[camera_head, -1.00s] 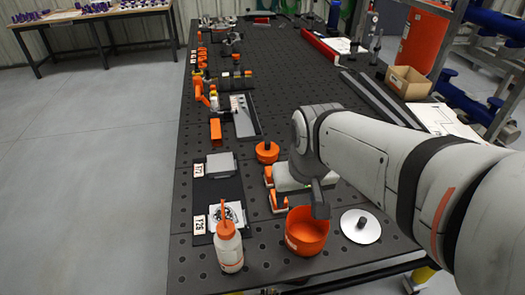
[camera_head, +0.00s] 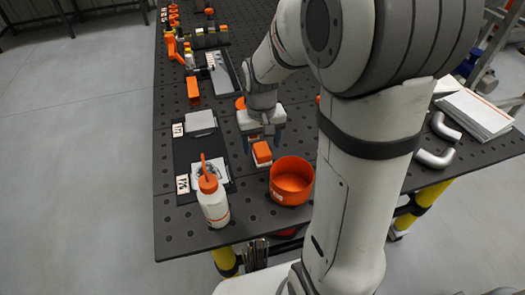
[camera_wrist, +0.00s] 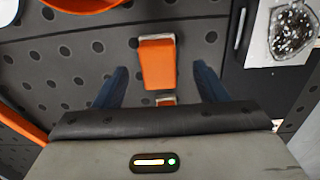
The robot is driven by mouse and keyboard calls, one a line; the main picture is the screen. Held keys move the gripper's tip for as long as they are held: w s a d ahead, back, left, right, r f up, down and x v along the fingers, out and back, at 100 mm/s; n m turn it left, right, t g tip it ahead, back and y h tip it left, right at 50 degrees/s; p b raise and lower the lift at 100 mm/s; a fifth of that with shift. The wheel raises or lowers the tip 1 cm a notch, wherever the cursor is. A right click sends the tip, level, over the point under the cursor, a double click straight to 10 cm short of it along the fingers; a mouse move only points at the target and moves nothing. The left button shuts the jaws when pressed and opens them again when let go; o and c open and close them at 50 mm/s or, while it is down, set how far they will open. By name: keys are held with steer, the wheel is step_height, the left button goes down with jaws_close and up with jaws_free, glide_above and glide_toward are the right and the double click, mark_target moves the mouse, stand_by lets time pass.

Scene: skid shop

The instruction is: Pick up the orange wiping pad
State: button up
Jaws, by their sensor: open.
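The orange wiping pad (camera_head: 262,152) is a small orange block on the dark perforated table, just left of the orange bowl. My gripper (camera_head: 263,138) points down over it, with its blue fingers apart and empty. In the wrist view the pad (camera_wrist: 157,64) shows between the two open fingers (camera_wrist: 160,72), lengthwise along the picture. I cannot tell the exact height of the fingertips above the pad.
The orange bowl (camera_head: 291,184) stands close to the right of the pad. A white bottle with an orange cap (camera_head: 212,200) stands at the left front. A dark mat with a grey box (camera_head: 200,123) lies to the left.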

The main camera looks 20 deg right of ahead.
mark_target(262, 149)
step_height(262, 149, down, 3)
steer(key=shift+d+f, duration=0.1)
steer(key=shift+c, duration=0.2)
steer(key=c, duration=1)
